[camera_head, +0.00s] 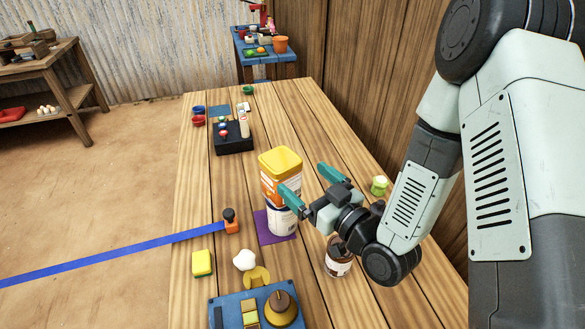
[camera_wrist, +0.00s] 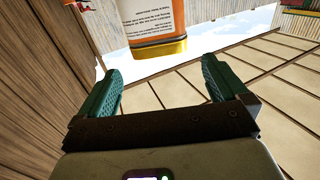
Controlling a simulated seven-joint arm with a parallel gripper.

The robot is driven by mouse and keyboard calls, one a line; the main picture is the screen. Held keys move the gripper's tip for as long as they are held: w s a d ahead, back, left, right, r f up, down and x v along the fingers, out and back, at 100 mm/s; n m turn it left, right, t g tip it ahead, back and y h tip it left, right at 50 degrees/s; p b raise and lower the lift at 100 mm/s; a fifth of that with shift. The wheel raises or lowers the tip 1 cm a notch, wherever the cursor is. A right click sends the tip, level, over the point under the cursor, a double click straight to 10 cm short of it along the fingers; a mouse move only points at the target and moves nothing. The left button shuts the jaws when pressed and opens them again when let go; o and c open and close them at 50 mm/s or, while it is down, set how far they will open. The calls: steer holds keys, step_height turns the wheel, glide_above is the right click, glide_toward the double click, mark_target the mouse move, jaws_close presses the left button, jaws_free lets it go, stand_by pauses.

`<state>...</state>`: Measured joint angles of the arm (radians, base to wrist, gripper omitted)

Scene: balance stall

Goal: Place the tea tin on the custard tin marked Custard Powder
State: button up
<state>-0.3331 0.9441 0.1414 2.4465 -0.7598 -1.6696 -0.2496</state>
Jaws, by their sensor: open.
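An orange and white tin (camera_head: 278,180) with a yellow top stands upright on a round white and dark-blue tin (camera_head: 283,221). The two appear to touch and the stack looks steady. I cannot read either name, but by its place the upper one looks like the tea tin and the lower one the custard tin. My gripper (camera_head: 310,188) is open and empty, just right of the upper tin. In the wrist view my gripper (camera_wrist: 161,82) has the upper tin (camera_wrist: 152,22) beyond its fingertips, apart from them; the lower tin does not show there.
The lower tin stands on a purple mat (camera_head: 262,229). A brown-lidded jar (camera_head: 338,260) stands below my wrist and a small green pot (camera_head: 379,186) at right. A blue scale (camera_head: 232,309), yellow block (camera_head: 202,263) and black box (camera_head: 233,143) stand around.

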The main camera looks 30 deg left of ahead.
steer(key=shift+v, duration=1.15)
steer(key=w+d+r+m+t+h, duration=0.2)
steer(key=w+d+r+h, duration=0.7)
steer(key=w+d, duration=0.15)
steer(key=s+d+r+m+h, duration=0.35)
steer(key=d+r+h, duration=0.3)
steer(key=d, duration=0.45)
steer(key=s+d+r+m+g, duration=0.1)
steer(key=s+d+r+m, duration=0.1)
steer(key=s, duration=0.4)
steer(key=s+d+r+m+g, duration=0.1)
steer(key=s+d+r+m, duration=0.2)
steer(key=s, duration=0.3)
steer(key=s+d+r+m+g+h, duration=0.1)
steer(key=s+d+r+m, duration=0.1)
steer(key=s, duration=0.4)
steer(key=shift+s+d+r, duration=0.2)
steer(key=shift+d+r, duration=0.05)
